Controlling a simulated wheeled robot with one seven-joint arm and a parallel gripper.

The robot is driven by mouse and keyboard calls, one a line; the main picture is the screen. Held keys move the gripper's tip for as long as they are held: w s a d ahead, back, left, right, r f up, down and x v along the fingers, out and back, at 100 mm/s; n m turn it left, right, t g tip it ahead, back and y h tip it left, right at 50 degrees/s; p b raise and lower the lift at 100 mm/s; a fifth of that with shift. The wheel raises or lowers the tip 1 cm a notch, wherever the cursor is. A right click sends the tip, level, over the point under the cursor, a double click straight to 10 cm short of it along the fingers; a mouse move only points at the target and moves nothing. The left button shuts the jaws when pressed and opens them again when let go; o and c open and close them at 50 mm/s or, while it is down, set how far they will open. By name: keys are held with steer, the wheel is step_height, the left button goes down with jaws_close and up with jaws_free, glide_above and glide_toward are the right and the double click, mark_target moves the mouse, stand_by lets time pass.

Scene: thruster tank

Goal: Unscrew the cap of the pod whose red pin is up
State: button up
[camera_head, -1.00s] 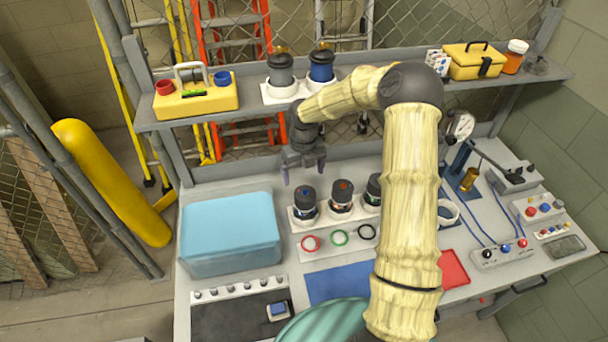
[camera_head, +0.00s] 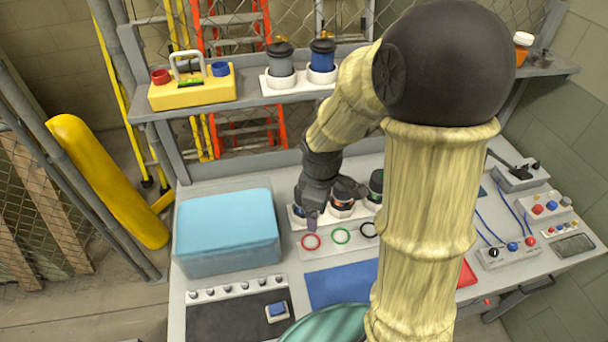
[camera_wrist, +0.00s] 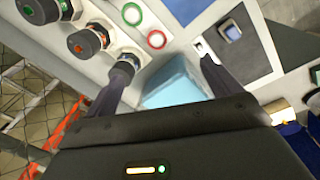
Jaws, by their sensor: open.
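Three dark-capped pods stand in a white rack on the bench. In the wrist view, the middle pod (camera_wrist: 86,42) shows a red spot on its cap, one at the upper left (camera_wrist: 42,9) shows green, and the third pod (camera_wrist: 125,66) is partly behind a finger. In the head view, the right pod (camera_head: 376,183) is clear, while my gripper (camera_head: 326,208) covers most of the left one and part of the middle one. My gripper is open and empty, low over the rack's left part; its fingers also show in the wrist view (camera_wrist: 163,72). I cannot tell whether a finger touches the left pod.
Red (camera_head: 311,241), green (camera_head: 341,236) and black rings lie in front of the rack. A light blue-topped block (camera_head: 228,232) stands to the left. A shelf above holds a yellow carrier (camera_head: 192,91) and two capped canisters (camera_head: 281,63). A blue mat (camera_head: 340,284) lies in front.

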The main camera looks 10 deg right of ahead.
steer(key=s+d+m+t+b, duration=0.1)
steer(key=s+m, duration=0.6)
steer(key=m, duration=0.4)
steer(key=shift+r+m+y, duration=0.3)
steer(key=shift+r+m, duration=0.1)
steer(key=shift+c, duration=0.4)
